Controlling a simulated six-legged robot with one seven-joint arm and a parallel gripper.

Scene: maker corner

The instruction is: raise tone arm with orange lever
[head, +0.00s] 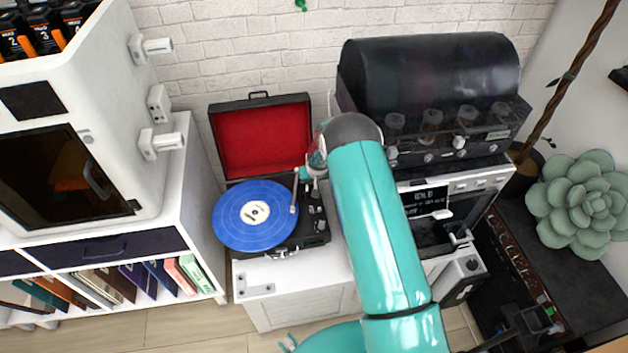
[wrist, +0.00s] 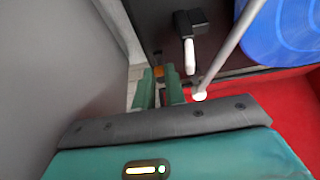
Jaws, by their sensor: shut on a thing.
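The record player (head: 318,238) is a black case with its red-lined lid (head: 262,138) open, and a blue record (head: 240,215) lies on it. The silvery tone arm (head: 295,192) runs along the record's right side; it also shows in the wrist view (wrist: 228,52) as a grey tube with a pale round end. My gripper (wrist: 158,76) has its green fingers around the small orange lever (wrist: 158,71), shut on it. Only a bit of orange shows between the fingertips. In the head view my gripper (head: 308,173) is at the player's back right, and the lever is hidden.
A black block with a white cylinder (wrist: 188,42) stands close to the fingers. A dark-domed machine (head: 430,80) and a steel oven-like unit (head: 455,205) stand close on the right. A white cabinet (head: 90,120) stands left. Brick wall is behind.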

